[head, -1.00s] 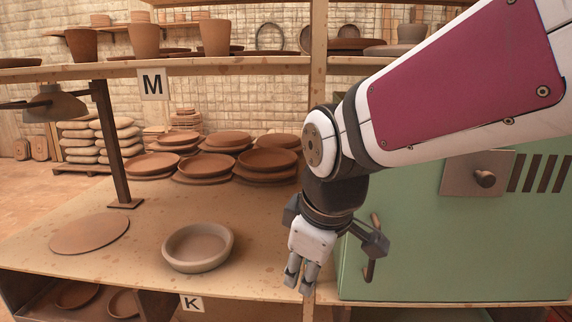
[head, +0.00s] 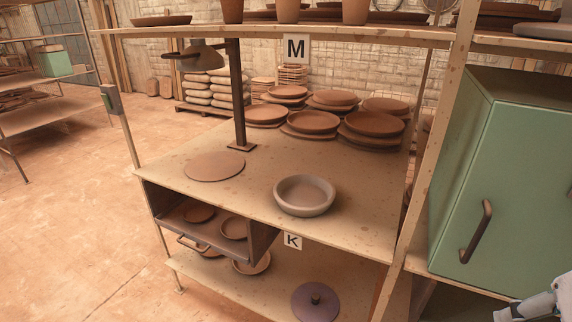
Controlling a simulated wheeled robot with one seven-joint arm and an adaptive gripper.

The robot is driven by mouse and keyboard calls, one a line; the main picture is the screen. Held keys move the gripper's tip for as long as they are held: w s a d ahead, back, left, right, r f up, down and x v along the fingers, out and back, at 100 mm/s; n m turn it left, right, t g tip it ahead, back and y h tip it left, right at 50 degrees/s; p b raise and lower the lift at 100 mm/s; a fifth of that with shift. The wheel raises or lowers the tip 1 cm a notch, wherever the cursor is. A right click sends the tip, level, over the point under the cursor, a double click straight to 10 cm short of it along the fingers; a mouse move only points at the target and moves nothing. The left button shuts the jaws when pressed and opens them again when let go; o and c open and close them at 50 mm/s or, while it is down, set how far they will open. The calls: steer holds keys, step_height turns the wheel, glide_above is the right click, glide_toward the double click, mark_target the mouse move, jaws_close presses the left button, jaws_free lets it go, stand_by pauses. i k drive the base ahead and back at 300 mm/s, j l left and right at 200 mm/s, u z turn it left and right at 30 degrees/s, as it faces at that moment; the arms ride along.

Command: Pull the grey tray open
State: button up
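The grey tray (head: 172,227) sits under the left front edge of the wooden tabletop, in a dark grey housing (head: 262,240). A bar handle (head: 192,246) is on its front. Brown plates (head: 234,228) lie in it. The tabletop hides its back, and I cannot tell how far out it stands. Only a white and grey part at the end of my arm shows at the bottom right corner, cut by the frame edge. It is well to the right of the tray and apart from it. My gripper's fingers cannot be made out clearly.
A green cabinet (head: 485,170) with a handle stands at the right, behind a wooden post (head: 436,140). A bowl (head: 304,195) and a flat disc (head: 214,166) lie on the tabletop (head: 250,190). The floor at left is clear.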

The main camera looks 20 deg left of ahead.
mark_target(209, 234)
steer(key=u, duration=1.25)
